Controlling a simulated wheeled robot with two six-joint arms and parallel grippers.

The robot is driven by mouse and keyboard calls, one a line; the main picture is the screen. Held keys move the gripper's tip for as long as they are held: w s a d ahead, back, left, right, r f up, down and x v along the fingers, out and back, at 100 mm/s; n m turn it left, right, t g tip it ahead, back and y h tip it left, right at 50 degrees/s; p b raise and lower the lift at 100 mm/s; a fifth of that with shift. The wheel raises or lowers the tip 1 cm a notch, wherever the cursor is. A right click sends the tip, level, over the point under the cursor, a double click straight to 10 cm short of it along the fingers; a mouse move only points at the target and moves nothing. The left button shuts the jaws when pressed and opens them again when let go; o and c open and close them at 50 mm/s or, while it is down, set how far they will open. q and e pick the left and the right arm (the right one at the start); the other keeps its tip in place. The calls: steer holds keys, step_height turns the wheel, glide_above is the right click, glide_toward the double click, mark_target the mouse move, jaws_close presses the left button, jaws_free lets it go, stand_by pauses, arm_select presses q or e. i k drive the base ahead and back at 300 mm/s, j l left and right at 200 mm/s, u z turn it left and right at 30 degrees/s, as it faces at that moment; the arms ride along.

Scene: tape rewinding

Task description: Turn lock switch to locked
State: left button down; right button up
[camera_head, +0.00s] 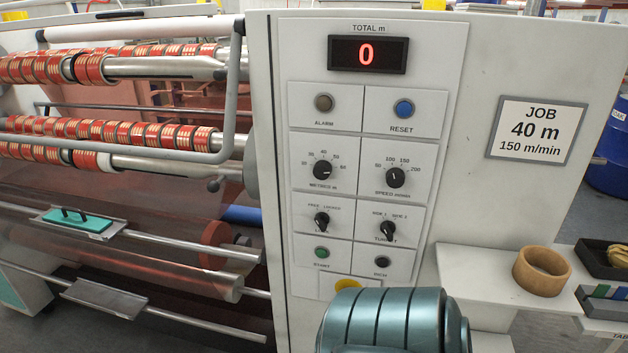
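The lock switch (321,221) is a small black rotary knob on the control panel (452,80), in the left column below the METRES dial. Its label reads FREE at the left and LOCKED at the right. The knob is too small for me to tell for sure which word its pointer faces. Neither of my grippers is in view, and nothing touches the switch.
The METRES dial (322,170) is above the switch, the TURRET knob (387,230) to its right, the green START button (321,253) below. Left of the panel is a bent grey bar (231,100). A tan ring (541,270) sits on a right shelf (470,262).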

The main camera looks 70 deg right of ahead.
mark_target(322, 218)
steer(key=z, duration=2.25)
